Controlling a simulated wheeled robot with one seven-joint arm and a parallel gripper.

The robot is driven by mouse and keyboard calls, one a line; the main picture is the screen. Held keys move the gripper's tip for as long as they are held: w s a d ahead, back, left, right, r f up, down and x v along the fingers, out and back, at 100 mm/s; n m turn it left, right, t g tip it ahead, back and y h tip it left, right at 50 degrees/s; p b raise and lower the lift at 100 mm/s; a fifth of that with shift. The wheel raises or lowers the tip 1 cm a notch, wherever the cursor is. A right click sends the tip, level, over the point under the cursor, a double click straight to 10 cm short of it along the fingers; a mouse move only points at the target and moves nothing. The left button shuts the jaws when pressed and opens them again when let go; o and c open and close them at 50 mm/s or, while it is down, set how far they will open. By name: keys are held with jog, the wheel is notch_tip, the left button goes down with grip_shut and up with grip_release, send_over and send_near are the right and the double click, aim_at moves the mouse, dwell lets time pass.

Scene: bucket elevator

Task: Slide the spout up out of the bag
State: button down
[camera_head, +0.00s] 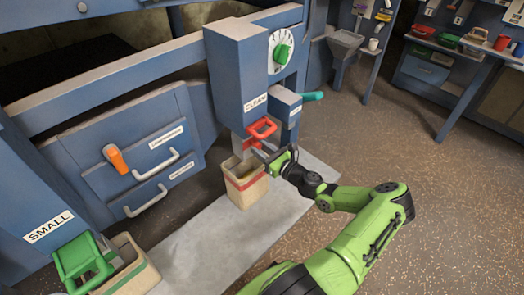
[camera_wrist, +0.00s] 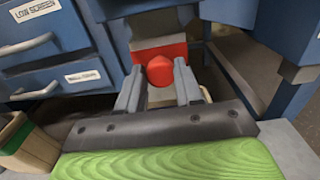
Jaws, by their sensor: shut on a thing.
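The spout (camera_head: 239,146) shows as a narrow piece under the blue housing labelled "CLEAN" (camera_head: 243,85), above the bag's mouth. Its red handle (camera_head: 262,127) sticks out at the front and shows in the wrist view (camera_wrist: 166,68). The tan bag (camera_head: 244,190) with a red band stands upright below, on a pale floor strip. My gripper (camera_head: 266,153) is at the red handle, above the bag's right side. In the wrist view my gripper (camera_wrist: 159,80) has its fingers on either side of the red handle, shut on it. The spout's lower end is hidden.
Drawers (camera_head: 150,165) with pale pull handles lie left of the bag. Floor at right is clear.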

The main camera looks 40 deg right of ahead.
notch_tip(320, 180, up, 4)
jog(key=shift+f+p, duration=0.25)
jog(key=shift+p, duration=0.5)
jog(key=c, duration=0.8)
grip_release()
jog(key=shift+o, duration=0.2)
jog(key=shift+f, duration=0.15)
jog(key=s+p, duration=0.2)
jog(key=s, duration=1.3)
jog(key=shift+s+d, duration=0.2)
jog(key=shift+s, duration=0.2)
